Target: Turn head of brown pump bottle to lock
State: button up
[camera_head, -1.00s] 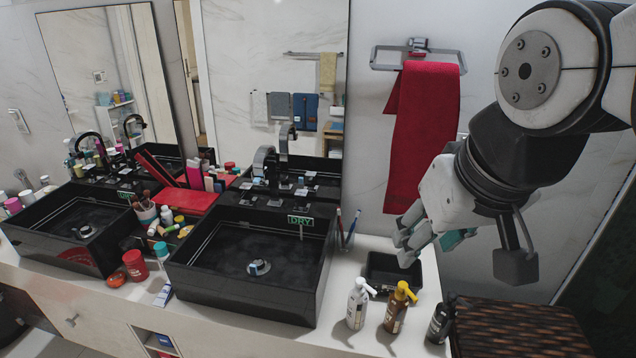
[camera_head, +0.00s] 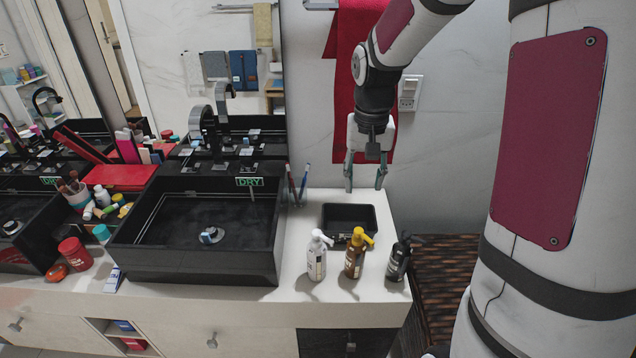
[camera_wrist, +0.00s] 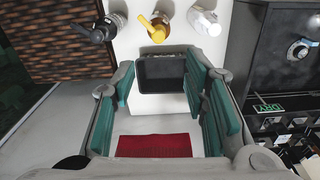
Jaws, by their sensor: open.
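The brown pump bottle (camera_head: 355,257) stands upright near the counter's front right, its yellow pump head (camera_head: 362,237) on top. In the wrist view its yellow head (camera_wrist: 153,28) shows at the top, beyond the black tray. My gripper (camera_head: 365,187) points down above the back of the counter, behind the tray and apart from the bottle. It is open and empty; its teal finger pads (camera_wrist: 160,98) are spread apart in the wrist view. Whether the pump head is locked cannot be told.
A white pump bottle (camera_head: 317,258) stands left of the brown one and a black bottle (camera_head: 398,260) right. A black tray (camera_head: 329,211) lies behind them. The black sink (camera_head: 190,262) is at left, a woven basket (camera_head: 445,265) at right. A red towel (camera_head: 343,100) hangs behind my gripper.

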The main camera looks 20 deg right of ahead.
aim_at(359, 230)
jog(key=f, duration=1)
jog(key=d+f+p, duration=0.1)
jog(key=f, duration=0.5)
jog(key=shift+w, duration=0.4)
jog(key=shift+c, duration=0.6)
